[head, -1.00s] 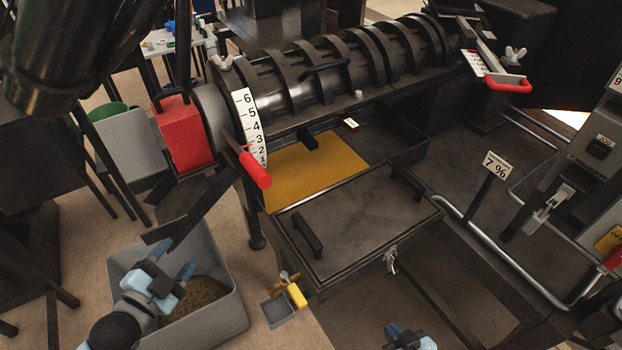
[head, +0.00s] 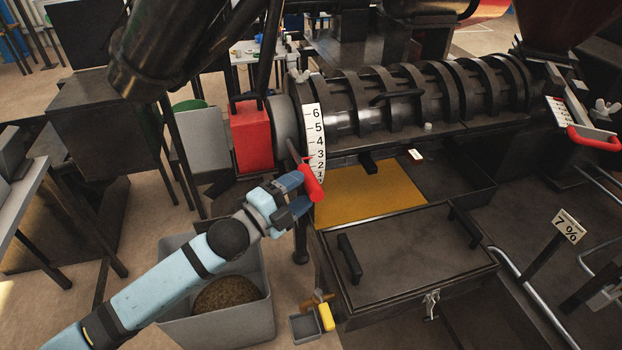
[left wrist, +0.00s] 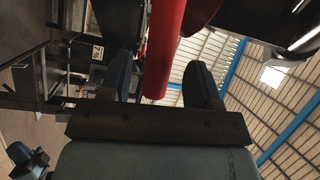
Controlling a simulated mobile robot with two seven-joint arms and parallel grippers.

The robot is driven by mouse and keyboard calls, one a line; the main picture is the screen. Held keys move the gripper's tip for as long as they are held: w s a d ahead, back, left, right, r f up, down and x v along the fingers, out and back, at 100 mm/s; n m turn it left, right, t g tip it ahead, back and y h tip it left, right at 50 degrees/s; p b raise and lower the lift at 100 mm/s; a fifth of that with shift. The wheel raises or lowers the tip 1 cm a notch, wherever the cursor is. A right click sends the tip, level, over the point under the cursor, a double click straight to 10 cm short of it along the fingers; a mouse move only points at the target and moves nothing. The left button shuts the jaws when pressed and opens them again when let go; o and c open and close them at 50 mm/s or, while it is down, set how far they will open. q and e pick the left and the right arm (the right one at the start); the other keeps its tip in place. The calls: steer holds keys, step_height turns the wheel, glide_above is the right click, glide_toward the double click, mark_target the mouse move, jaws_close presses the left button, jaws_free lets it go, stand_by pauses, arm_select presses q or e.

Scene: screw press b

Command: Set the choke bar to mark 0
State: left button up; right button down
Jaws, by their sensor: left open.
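The choke bar is a dark lever with a red grip (head: 312,182) at the left end of the press barrel, beside a white scale (head: 314,130) numbered 6 at the top downward. The grip lies across the low end of the scale, near 2 and 1. Mark 0 is hidden or too small to read. My left gripper (head: 299,193) is open at the grip, one finger on either side as seen in the head view. In the left wrist view, the red grip (left wrist: 164,50) runs between the two open fingers (left wrist: 160,66), with visible gaps.
A red box (head: 251,135) stands just left of the scale. A grey bin (head: 262,322) with brown material is below my left arm. A yellow plate (head: 355,198) lies under the barrel. Another red-handled lever (head: 592,138) is at the far right.

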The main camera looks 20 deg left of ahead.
mark_target(311, 183)
arm_select(q)
steer(key=shift+x, duration=1.75)
arm_select(e)
steer(key=shift+s+d+r, duration=0.1)
steer(key=shift+r, duration=0.05)
